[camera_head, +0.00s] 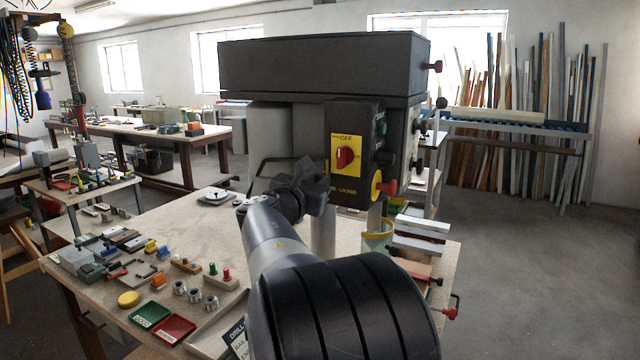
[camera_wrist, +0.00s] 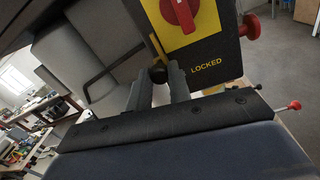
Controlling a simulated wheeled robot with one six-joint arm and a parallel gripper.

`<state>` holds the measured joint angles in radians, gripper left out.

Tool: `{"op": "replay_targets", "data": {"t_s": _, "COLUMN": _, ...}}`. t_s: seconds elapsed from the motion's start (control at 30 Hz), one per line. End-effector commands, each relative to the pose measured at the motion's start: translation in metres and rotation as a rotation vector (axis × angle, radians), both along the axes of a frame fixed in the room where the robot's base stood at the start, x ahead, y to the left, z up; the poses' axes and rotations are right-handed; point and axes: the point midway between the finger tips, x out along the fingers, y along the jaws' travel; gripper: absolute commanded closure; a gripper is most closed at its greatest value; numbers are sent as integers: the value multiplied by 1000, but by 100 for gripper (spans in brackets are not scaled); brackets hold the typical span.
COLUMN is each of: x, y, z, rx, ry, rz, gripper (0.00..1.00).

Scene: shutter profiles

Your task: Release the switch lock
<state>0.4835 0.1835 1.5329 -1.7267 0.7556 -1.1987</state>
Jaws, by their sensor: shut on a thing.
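A drill-press-like machine (camera_head: 318,65) carries a dark control panel with a yellow plate (camera_head: 336,142). A red rotary switch (camera_head: 345,157) sits on the plate, under the word OFF; the switch also shows in the wrist view (camera_wrist: 179,12). The word LOCKED (camera_wrist: 207,68) is printed below it. My gripper (camera_head: 312,178) is at the panel's lower left. In the wrist view my gripper (camera_wrist: 158,78) is shut on a small dark round piece (camera_wrist: 158,73), just below a thin yellow strip (camera_wrist: 157,46) at the plate's edge. The held piece's full shape is hidden between the fingers.
A red button (camera_head: 388,187) on a yellow collar juts from the panel's lower right. The bench (camera_head: 165,225) holds trays and several small parts at left. Clamps with red handles (camera_head: 452,307) stand at its right edge.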

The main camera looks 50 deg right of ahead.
Motion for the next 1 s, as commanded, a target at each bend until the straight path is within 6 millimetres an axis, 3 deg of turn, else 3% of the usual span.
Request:
{"op": "replay_targets", "data": {"t_s": 0.17, "x": 4, "y": 3, "z": 1, "rx": -2, "ry": 0, "rz": 16, "gripper": 100}}
{"op": "replay_targets", "data": {"t_s": 0.2, "x": 4, "y": 3, "z": 1, "rx": -1, "ry": -1, "rz": 16, "gripper": 79}}
{"op": "replay_targets", "data": {"t_s": 0.43, "x": 3, "y": 2, "z": 1, "rx": -1, "ry": 0, "rz": 13, "gripper": 60}}
{"op": "replay_targets", "data": {"t_s": 0.77, "x": 1, "y": 7, "z": 1, "rx": -1, "ry": -2, "rz": 12, "gripper": 59}}
{"op": "replay_targets", "data": {"t_s": 1.0, "x": -12, "y": 46, "z": -1, "rx": -1, "ry": -5, "rz": 17, "gripper": 59}}
